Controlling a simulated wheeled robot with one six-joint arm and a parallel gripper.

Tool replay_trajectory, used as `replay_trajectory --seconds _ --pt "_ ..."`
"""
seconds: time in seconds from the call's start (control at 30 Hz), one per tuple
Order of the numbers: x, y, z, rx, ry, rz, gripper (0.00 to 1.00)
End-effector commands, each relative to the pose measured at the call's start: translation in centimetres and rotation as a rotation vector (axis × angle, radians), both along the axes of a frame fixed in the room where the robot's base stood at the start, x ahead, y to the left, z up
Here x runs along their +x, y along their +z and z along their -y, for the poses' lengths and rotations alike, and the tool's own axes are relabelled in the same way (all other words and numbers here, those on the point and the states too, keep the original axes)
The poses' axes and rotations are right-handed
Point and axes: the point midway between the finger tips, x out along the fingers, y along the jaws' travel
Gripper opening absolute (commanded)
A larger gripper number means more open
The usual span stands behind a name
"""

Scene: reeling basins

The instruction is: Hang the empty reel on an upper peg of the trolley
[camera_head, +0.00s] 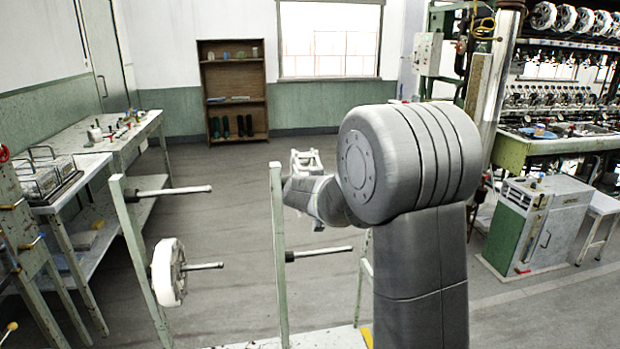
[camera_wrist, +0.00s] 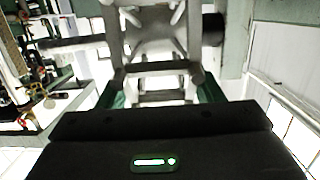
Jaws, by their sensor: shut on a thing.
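The empty reel (camera_head: 306,160), a pale open frame, is in my gripper (camera_head: 303,180), beside the trolley's right post (camera_head: 278,240) in the head view. In the wrist view the reel (camera_wrist: 160,48) fills the top middle, beyond the dark gripper body. A dark bar (camera_wrist: 75,42), which looks like a peg, shows on both sides of the reel. I cannot tell whether it runs through or behind it. The trolley's left post (camera_head: 137,260) has a bare upper peg (camera_head: 180,190) and a white reel (camera_head: 168,272) on its lower peg. The right post's lower peg (camera_head: 325,252) is bare.
A workbench (camera_head: 95,160) with small items stands at the left. A wooden shelf (camera_head: 232,90) stands at the back wall. A reeling machine (camera_head: 560,145) and a green-grey cabinet (camera_head: 535,225) are at the right. The floor behind the trolley is clear.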

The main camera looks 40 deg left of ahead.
Motion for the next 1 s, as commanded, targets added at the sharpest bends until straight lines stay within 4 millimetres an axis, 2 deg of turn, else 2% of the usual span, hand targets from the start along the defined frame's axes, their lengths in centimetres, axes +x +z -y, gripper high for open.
replay_trajectory --seconds 0.37,0.4,0.5,1.0 --pt "0.02 -0.1 0.0 0.002 0.0 0.001 0.33" --pt "0.02 -0.1 0.0 0.002 0.0 0.001 0.66" --pt "0.01 -0.12 -0.01 0.002 0.0 0.001 0.85" --pt "-0.17 -0.18 0.18 0.0 0.0 0.0 0.84"
